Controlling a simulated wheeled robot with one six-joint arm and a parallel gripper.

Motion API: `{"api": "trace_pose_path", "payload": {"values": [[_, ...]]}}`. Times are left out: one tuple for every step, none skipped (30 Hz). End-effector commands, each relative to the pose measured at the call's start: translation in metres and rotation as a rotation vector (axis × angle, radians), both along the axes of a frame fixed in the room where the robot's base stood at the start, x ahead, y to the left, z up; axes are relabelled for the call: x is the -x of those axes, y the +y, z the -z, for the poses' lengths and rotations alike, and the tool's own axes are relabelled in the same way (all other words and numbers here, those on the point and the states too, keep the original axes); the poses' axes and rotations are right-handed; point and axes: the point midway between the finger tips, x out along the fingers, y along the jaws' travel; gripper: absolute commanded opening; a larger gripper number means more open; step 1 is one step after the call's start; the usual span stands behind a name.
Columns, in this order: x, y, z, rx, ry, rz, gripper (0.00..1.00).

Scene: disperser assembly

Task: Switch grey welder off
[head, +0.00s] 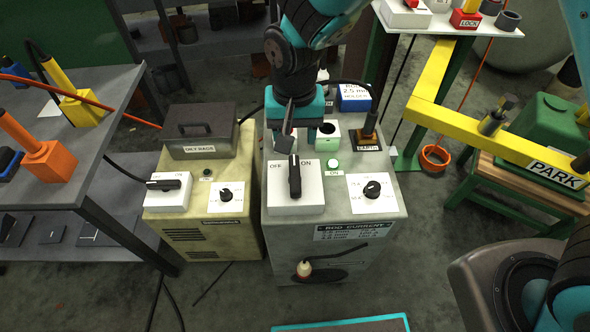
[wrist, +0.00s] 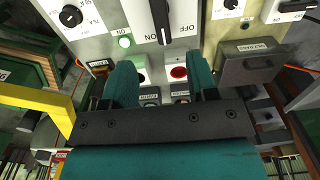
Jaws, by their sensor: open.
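The grey welder (head: 385,225) stands in the middle of the head view. Its white switch box (head: 312,195) carries a black lever (head: 294,178) between the OFF mark on the left and the ON mark on the right. The lever also shows at the top of the wrist view (wrist: 163,20), ahead of the fingertips. A green lamp (head: 332,164) labelled ON looks lit. My gripper (head: 287,135) is over the welder's top, just behind the switch box. In the wrist view its two teal fingers (wrist: 164,72) are apart with nothing between them.
A beige machine (head: 190,225) with its own lever switch (head: 166,186) and a dark lidded box (head: 200,130) stands close on the left. A yellow bar marked PARK (head: 550,175) is on the right. An EARTH post (head: 368,135) stands behind the green lamp.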

Motion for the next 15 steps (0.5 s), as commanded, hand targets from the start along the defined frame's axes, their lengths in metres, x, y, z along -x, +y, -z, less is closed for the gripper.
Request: {"api": "trace_pose_path", "payload": {"values": [[0.001,-0.001,0.012,0.005,0.006,0.000,0.53],[0.002,-0.001,0.019,0.004,0.006,0.000,0.53],[0.001,-0.001,0.028,0.004,0.006,-0.001,0.53],[0.001,-0.001,0.035,0.004,0.006,-0.001,0.53],[0.001,-0.001,0.042,0.004,0.006,-0.001,0.53],[0.001,-0.001,0.051,0.004,0.005,-0.001,0.53],[0.001,-0.001,0.058,0.003,0.005,-0.001,0.53],[0.001,-0.001,0.065,0.003,0.005,-0.001,0.53],[0.002,-0.001,0.074,0.004,0.006,-0.001,0.53],[0.001,-0.001,0.080,0.003,0.005,-0.001,0.53],[0.001,-0.001,0.086,0.003,0.006,-0.002,0.53],[0.001,-0.001,0.094,0.002,0.004,-0.002,0.53],[0.001,-0.001,0.099,0.002,0.004,-0.002,0.53],[0.001,-0.001,0.104,0.002,0.004,-0.002,0.53],[0.001,-0.001,0.110,0.001,0.003,-0.002,0.53]]}}
